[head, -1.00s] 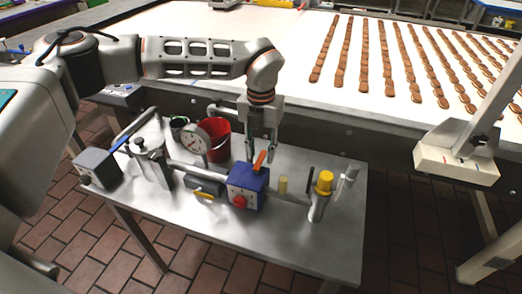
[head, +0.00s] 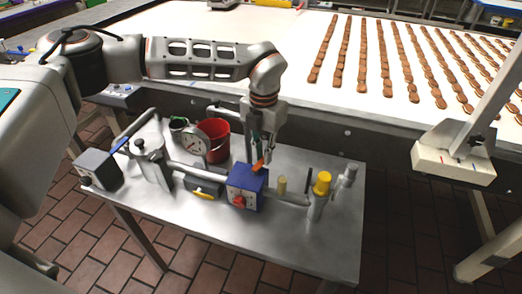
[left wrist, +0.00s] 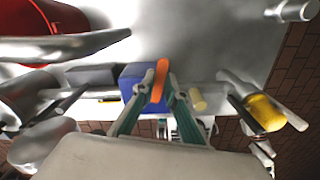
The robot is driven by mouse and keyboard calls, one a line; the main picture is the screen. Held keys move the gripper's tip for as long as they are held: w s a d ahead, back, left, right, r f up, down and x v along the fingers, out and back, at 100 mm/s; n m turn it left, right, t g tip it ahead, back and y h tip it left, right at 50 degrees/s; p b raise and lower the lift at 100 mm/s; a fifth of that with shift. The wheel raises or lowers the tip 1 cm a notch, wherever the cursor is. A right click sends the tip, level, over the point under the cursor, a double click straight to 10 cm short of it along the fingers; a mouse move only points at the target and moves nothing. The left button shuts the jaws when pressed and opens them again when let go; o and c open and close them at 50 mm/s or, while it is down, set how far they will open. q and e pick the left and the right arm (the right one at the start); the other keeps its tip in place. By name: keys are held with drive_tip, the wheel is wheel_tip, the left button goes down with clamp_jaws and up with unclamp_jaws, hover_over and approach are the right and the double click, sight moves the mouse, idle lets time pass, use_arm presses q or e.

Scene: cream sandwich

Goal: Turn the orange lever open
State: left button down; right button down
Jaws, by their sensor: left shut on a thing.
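The orange lever (head: 258,165) stands on top of a blue box (head: 243,186) that has a red knob (head: 239,201) on its front. My left gripper (head: 262,160) points down over the box, with its fingers at the lever. In the left wrist view the orange lever (left wrist: 160,78) lies between the two fingertips (left wrist: 164,92), in front of the blue box (left wrist: 131,80). The left gripper is shut on the lever. The fingers partly hide the lever in the head view. My right gripper is not in view.
A pressure gauge (head: 195,146), a red bucket (head: 215,150) and metal pipes crowd the steel table (head: 215,222) around the box. A yellow-topped fitting (head: 321,184) stands to the right. A conveyor (head: 240,40) with rows of biscuits runs behind.

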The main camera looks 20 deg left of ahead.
use_arm(q)
drive_tip(key=m, duration=0.2)
drive_tip(key=d+m+p, duration=0.1)
drive_tip(key=m, duration=0.1)
drive_tip(key=shift+s+d+m, duration=0.2)
drive_tip(key=shift+s+m, duration=0.1)
drive_tip(key=shift+s, duration=0.1)
drive_tip(key=shift+s+d+m+p, duration=0.2)
drive_tip(key=shift+s+m, duration=0.25)
drive_tip(key=shift+m, duration=1.15)
drive_tip(key=shift+s+d+m+p, duration=0.25)
drive_tip(key=shift+s+m, duration=0.15)
drive_tip(key=shift+m, duration=1.2)
drive_tip(key=shift+s+d+m+p, duration=0.2)
drive_tip(key=shift+s+m, duration=0.25)
drive_tip(key=shift+m, duration=1.15)
drive_tip(key=c, duration=2)
unclamp_jaws()
drive_tip(key=shift+c, duration=0.2)
